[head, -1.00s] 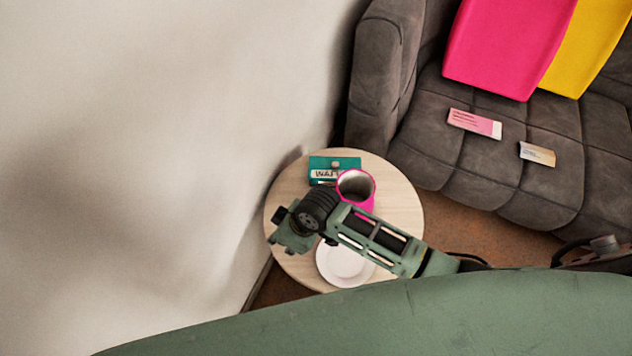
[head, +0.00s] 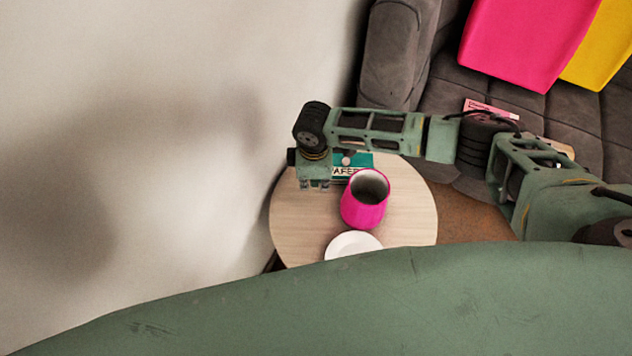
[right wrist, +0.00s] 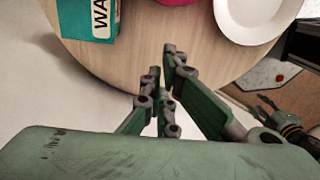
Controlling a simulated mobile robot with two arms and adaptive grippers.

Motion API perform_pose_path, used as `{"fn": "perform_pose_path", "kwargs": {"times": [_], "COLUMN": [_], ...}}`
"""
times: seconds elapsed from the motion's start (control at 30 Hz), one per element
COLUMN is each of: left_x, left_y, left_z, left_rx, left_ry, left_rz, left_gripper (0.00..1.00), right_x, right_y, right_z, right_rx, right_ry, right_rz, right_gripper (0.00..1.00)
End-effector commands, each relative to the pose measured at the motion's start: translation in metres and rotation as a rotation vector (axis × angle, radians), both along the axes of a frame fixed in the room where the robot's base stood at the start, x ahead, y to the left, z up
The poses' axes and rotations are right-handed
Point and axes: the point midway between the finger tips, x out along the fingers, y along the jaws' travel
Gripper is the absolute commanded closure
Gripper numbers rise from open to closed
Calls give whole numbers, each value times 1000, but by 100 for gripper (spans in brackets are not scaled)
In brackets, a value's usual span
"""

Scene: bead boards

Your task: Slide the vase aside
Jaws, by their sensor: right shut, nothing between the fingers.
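The vase is the pink, open-topped cylinder (head: 364,212) standing upright on the round wooden table (head: 305,223). Only its lower edge shows at the top of the right wrist view (right wrist: 178,2). My right gripper (head: 315,186) is shut and empty, pointing down by the table's left edge, left of the vase and apart from it. Its fingers also show in the right wrist view (right wrist: 166,68). A claw-like part at that view's right side (right wrist: 268,108) looks like my left gripper; its jaws are too small to judge. The left gripper is not in the head view.
A teal box with a white label (head: 361,159) lies behind the vase, partly hidden by my right arm. A white plate (head: 352,244) lies in front of the vase. The wall is close on the left; a grey sofa (head: 397,55) stands behind right.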

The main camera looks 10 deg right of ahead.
Motion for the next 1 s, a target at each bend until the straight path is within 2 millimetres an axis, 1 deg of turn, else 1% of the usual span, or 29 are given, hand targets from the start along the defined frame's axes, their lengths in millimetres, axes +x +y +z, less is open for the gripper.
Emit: {"fn": "perform_pose_path", "kwargs": {"times": [0.03,0.4,0.57,0.63,0.8,0.9,1.0], "left_x": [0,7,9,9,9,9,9], "left_y": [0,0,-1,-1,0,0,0], "left_z": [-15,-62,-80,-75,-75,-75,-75], "left_rx": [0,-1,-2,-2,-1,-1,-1], "left_ry": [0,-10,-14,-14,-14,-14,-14], "left_rz": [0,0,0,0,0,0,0], "left_gripper": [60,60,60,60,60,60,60], "right_x": [0,0,1,-1,-7,-9,-10], "right_y": [0,0,0,-13,-31,-37,-38], "right_z": [-14,-58,-75,-70,-70,-70,-69], "right_rx": [0,0,0,-3,0,0,1], "right_ry": [-1,-1,-2,-3,-1,-1,-1], "right_rz": [0,-1,-1,-3,-2,-1,0], "right_gripper": [100,100,100,100,100,100,100]}}
